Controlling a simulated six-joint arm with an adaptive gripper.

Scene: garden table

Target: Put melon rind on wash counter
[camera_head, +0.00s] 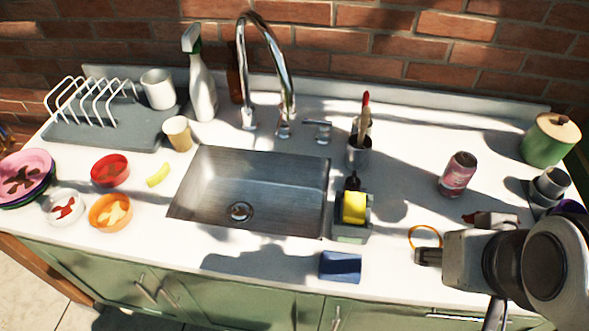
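A pale yellow, curved piece (158,175) that looks like the melon rind lies on the white wash counter (400,285), left of the sink. It is between the red bowl and the sink edge and touches neither. My gripper (452,236) is at the right front of the counter, far from the rind. Its two fingers appear spread apart, with nothing clearly held between them. A thin orange ring (425,237) shows beside the nearer fingertip; I cannot tell if they touch.
The steel sink (245,185) fills the middle. A red bowl (110,170), orange bowl (111,213), white bowl (65,207) and stacked plates (38,164) stand left. A yellow sponge (354,207) sits in a caddy right of the sink. A pink can (458,175) stands behind my gripper.

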